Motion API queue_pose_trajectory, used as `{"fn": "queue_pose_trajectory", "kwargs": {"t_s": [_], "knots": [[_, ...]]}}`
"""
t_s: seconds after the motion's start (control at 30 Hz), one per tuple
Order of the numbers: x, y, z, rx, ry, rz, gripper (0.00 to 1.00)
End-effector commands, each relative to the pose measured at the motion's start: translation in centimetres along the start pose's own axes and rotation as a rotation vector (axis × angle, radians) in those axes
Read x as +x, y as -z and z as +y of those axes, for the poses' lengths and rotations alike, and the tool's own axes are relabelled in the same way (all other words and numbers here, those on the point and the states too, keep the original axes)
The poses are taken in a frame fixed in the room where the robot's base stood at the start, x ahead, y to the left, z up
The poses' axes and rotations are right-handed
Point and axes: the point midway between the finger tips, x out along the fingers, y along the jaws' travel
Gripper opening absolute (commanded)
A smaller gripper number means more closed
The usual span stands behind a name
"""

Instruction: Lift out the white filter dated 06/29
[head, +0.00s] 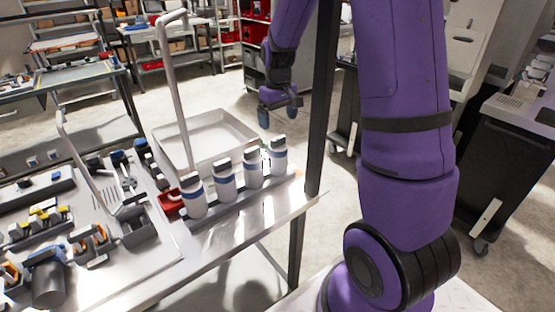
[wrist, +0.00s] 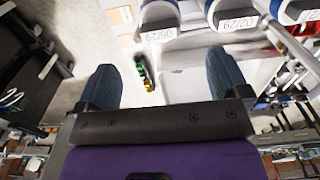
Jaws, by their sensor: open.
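The white filter dated 06/29 (wrist: 157,18) is at the top of the wrist view, with its date label upside down. It stands at the left end of a row there. It appears to be the rightmost white cylinder (head: 277,157) with blue bands in the head view, standing upright on the bench edge. My gripper (head: 279,113) is open and empty, above and behind that end of the row. In the wrist view the open gripper (wrist: 163,72) has its two blue fingers apart below the filter, not touching it.
A second dated white filter (wrist: 236,15) stands close beside it, its date hard to read. Several similar filters, including one at the left end (head: 193,197), form the row. A pale tray (head: 205,138) with a tall handle lies behind.

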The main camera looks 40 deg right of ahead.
Motion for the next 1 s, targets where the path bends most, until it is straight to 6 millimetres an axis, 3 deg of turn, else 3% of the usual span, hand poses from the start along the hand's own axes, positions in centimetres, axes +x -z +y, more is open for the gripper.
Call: {"fn": "queue_pose_trajectory", "kwargs": {"t_s": [0.2,0.47,0.8,1.0], "knots": [[3.2,-0.1,0.0,0.000,0.001,-0.004,0.94],[5.1,-0.1,0.0,0.000,0.000,-0.002,0.94],[9.5,-0.1,-0.1,0.001,0.001,-0.002,0.94],[10.2,0.0,0.0,0.000,0.000,0.000,0.94]]}}
